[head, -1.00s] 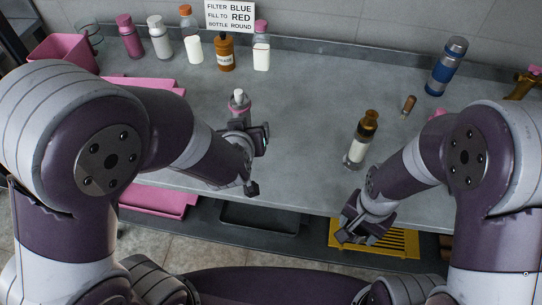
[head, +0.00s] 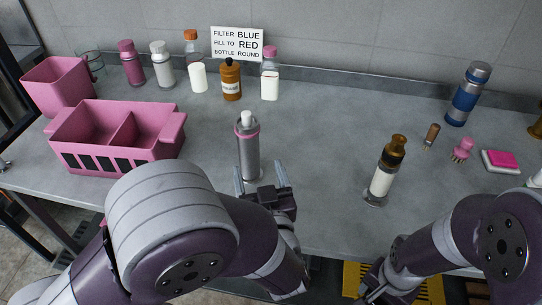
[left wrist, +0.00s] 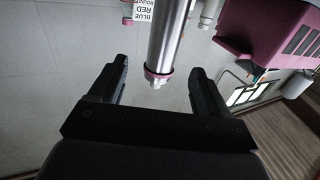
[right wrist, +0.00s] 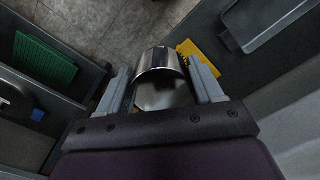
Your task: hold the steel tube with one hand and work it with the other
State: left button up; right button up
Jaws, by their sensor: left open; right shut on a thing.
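The steel tube (head: 249,155) stands upright on the bench, with a pink ring and a white tip at its top. My left gripper (head: 261,178) is open at the tube's lower front, its fingers apart. In the left wrist view the steel tube (left wrist: 169,38) shows between the open fingers, with clear space on both sides. My right gripper (right wrist: 165,82) is shut on a shiny, hollow steel cylinder (right wrist: 158,63) below the bench's front edge. In the head view its jaws are mostly hidden at the bottom edge.
A pink divided caddy (head: 118,130) stands left of the tube. A brown-topped bottle (head: 384,175) stands to its right. Several bottles line the back, near an amber bottle (head: 231,80) and a sign (head: 237,44). A blue-banded flask (head: 467,95) is at the right. Mid-bench is clear.

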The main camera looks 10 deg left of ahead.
aim_at(252, 149)
pick_arm(q)
jog(key=x, duration=0.6)
jog(key=shift+w, duration=0.15)
pick_arm(e)
jog(key=shift+f, duration=0.3)
pick_arm(q)
jog(key=x, duration=0.2)
jog(key=b+x, duration=0.1)
jog(key=x, duration=0.2)
jog(key=shift+a, duration=0.3)
pick_arm(e)
jog(key=shift+f, duration=0.35)
pick_arm(q)
jog(key=c, duration=1.2)
jog(key=shift+r, duration=0.1)
pick_arm(e)
jog(key=shift+r, duration=0.1)
